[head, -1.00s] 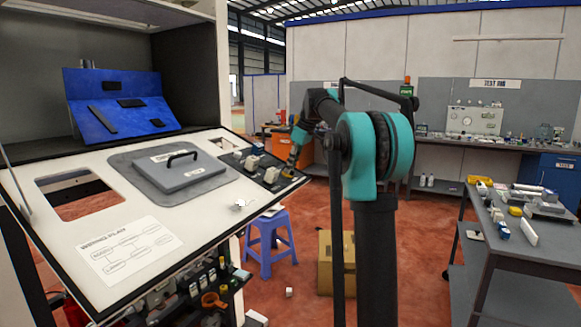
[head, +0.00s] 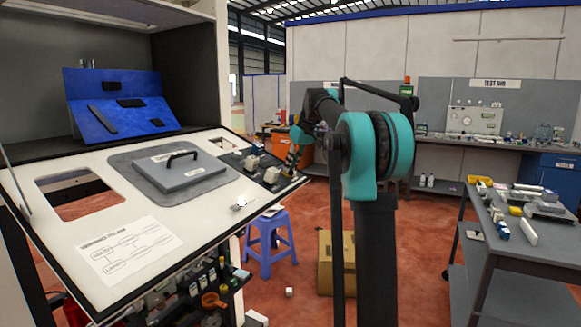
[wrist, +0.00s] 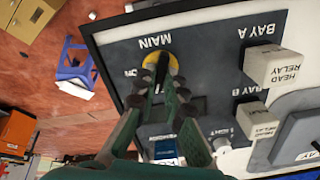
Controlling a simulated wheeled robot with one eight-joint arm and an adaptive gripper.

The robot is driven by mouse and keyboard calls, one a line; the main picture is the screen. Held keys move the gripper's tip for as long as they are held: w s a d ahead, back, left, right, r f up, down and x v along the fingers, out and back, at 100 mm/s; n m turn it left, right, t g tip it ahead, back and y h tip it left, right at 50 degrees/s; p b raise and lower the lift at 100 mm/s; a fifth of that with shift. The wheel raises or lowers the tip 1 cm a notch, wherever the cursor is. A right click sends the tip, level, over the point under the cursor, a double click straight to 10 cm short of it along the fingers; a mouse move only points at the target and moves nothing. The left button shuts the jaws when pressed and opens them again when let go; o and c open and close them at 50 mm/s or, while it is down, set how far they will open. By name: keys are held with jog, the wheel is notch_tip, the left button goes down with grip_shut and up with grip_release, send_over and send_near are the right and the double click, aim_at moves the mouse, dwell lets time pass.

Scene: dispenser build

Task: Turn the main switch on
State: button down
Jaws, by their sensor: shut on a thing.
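The main switch (wrist: 151,60) is a round dark knob with a yellow surround on a dark panel (wrist: 207,55), beside the printed label MAIN. My gripper (wrist: 164,76) has its two fingers closed in around the knob in the wrist view, and they cover part of it. In the head view my gripper (head: 291,165) reaches down to the right end of the dark strip on the sloping white board (head: 60,215). The switch itself is too small and covered to make out there.
Two pale relay blocks, one of them the head relay (wrist: 275,68), stand on the panel beside the switch. A grey lid with a black handle (head: 180,177) lies on the board. A blue stool (head: 268,240) and a cardboard box (head: 325,262) stand on the floor below.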

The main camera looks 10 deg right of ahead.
jog(key=m, duration=0.6)
jog(key=shift+d, duration=0.1)
jog(key=m, duration=0.7)
dwell(0.4)
jog(key=c, duration=1.6)
grip_release()
jog(key=v, duration=1.2)
jog(key=shift+s, duration=0.1)
